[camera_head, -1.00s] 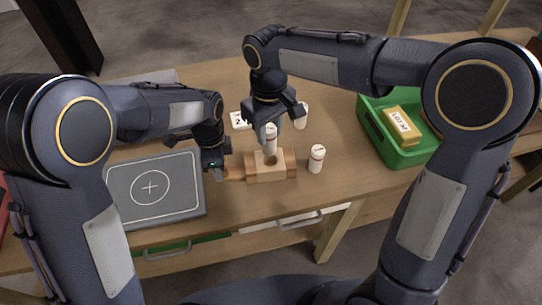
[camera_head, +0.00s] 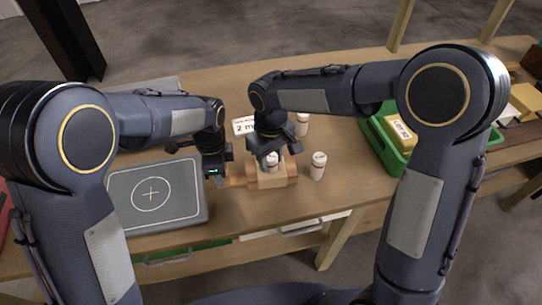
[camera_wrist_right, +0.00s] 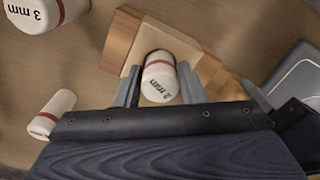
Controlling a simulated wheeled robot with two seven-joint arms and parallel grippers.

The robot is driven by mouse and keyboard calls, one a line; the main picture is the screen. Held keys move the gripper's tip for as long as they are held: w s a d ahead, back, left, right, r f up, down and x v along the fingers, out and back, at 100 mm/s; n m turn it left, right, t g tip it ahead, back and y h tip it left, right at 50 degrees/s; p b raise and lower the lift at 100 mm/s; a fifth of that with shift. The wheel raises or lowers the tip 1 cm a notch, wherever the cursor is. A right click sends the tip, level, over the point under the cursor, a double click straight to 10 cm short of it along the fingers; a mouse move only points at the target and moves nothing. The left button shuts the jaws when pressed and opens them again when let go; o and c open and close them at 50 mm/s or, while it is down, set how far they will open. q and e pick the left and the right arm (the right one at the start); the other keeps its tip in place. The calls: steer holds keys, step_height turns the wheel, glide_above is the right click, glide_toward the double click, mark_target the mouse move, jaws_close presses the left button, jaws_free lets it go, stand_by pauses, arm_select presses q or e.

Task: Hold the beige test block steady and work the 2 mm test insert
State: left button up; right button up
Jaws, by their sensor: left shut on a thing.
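The beige test block (camera_head: 275,180) sits on the table, its top and side also showing in the right wrist view (camera_wrist_right: 164,38). My left gripper (camera_head: 226,179) is shut on the block's narrower left end. The 2 mm test insert (camera_wrist_right: 160,78), white with a red band, stands at the block's top; it also shows in the head view (camera_head: 272,160). My right gripper (camera_wrist_right: 160,92) is around the insert, a finger close against each side. The insert's lower end is hidden, so I cannot tell how deep it sits.
A 3 mm insert (camera_head: 318,166) stands right of the block. Another white insert (camera_head: 303,125) stands behind, near a white label card (camera_head: 243,126). A grey plate (camera_head: 117,193) with a circle lies left. A green bin (camera_head: 389,157) holding a yellow box (camera_head: 399,134) is at right.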

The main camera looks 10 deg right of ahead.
steer(key=shift+o, duration=1.4)
steer(key=shift+r, duration=0.1)
